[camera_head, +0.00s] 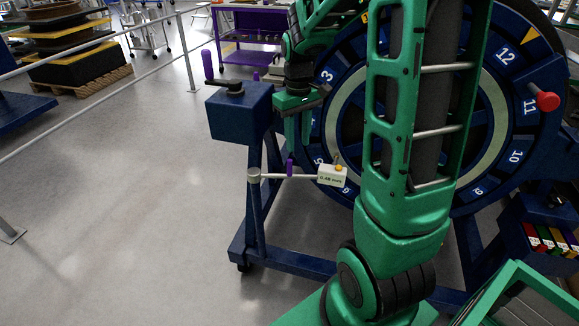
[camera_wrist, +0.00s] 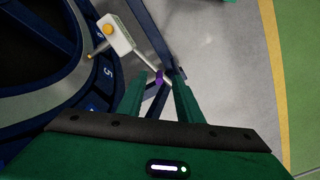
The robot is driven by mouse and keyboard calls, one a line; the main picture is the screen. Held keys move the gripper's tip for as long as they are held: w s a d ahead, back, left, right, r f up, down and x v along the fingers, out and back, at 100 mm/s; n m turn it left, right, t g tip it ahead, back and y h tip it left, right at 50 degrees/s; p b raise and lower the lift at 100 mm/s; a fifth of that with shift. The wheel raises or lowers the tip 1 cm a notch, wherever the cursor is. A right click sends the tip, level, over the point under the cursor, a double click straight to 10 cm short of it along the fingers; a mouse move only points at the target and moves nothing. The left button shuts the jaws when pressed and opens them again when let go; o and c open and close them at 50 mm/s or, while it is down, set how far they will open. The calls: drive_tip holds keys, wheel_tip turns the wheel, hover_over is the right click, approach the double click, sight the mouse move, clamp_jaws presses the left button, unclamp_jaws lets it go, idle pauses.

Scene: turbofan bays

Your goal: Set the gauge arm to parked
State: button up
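The gauge arm (camera_head: 270,176) is a thin pale rod reaching right from a short post on the blue stand. A white box with a yellow knob (camera_head: 331,175) is at its end, in front of the numbered wheel's lower left. An upright purple grip (camera_head: 289,167) stands on the rod. In the wrist view the box (camera_wrist: 115,33) is at upper left and the purple grip (camera_wrist: 159,79) shows between the fingertips. My gripper (camera_head: 297,147) points down above the grip; the wrist view shows its fingers (camera_wrist: 160,82) apart. Contact with the grip cannot be told.
The dark numbered wheel (camera_head: 525,85) with a red knob (camera_head: 546,101) stands behind my arm. A blue box with a purple crank handle (camera_head: 240,112) is left of my gripper. A railing (camera_head: 110,40) crosses the upper left. Floor at left is clear.

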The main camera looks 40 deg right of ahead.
sight(290, 166)
drive_tip(key=w, duration=0.1)
drive_tip(key=w+f, duration=0.1)
drive_tip(key=w+n, duration=0.1)
drive_tip(key=shift+a+f, duration=0.1)
drive_tip(key=shift+f, duration=0.25)
drive_tip(key=shift+w+f, duration=0.4)
drive_tip(key=shift+f, duration=0.1)
wheel_tip(290, 166, down, 10)
drive_tip(key=shift+f, duration=0.1)
clamp_jaws()
